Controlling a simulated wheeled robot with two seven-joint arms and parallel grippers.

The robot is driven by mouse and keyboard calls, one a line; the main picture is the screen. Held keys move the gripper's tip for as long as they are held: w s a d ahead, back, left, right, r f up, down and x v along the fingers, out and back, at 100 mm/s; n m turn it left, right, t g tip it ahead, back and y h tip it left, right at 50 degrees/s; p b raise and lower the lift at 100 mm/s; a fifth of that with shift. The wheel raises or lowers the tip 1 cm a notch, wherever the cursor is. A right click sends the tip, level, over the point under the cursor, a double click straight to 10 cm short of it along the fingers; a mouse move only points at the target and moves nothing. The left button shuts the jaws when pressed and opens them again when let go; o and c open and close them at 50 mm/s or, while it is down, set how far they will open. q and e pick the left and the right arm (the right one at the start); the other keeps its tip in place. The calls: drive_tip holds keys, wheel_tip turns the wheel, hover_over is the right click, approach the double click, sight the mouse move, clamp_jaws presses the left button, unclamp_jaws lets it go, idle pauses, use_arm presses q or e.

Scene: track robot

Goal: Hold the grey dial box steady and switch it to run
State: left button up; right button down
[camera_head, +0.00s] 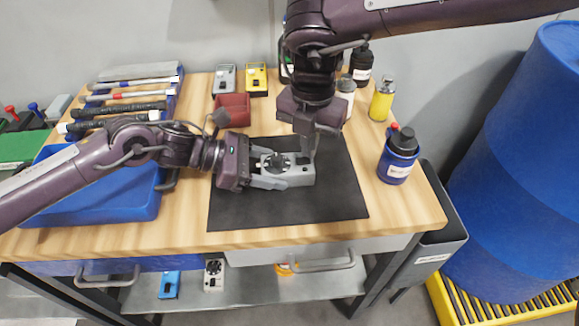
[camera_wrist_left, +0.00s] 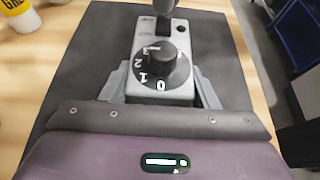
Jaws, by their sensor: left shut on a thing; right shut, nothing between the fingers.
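The grey dial box (camera_head: 298,178) lies on the black mat (camera_head: 285,212) on the workbench. My left gripper (camera_head: 268,172) comes from the left and is shut on the near end of the box, one finger on each side, as the left wrist view (camera_wrist_left: 162,92) shows. My right gripper (camera_head: 309,153) points down, shut and empty, at the box's far right end. In the left wrist view its tip is near a black part (camera_wrist_left: 164,26) beyond the dial; contact is unclear.
A blue tray (camera_head: 105,208) and several hand tools lie at the left. A red bin (camera_head: 233,108), a grey meter (camera_head: 225,78) and a yellow meter (camera_head: 254,79) stand behind. A blue bottle (camera_head: 398,157) and a yellow can (camera_head: 382,100) stand right. The mat's front is clear.

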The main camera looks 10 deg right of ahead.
drive_tip(key=shift+f, duration=0.55)
drive_tip(key=shift+r, duration=3.1)
use_arm(q)
drive_tip(key=o, duration=1.4)
drive_tip(key=shift+c, duration=0.2)
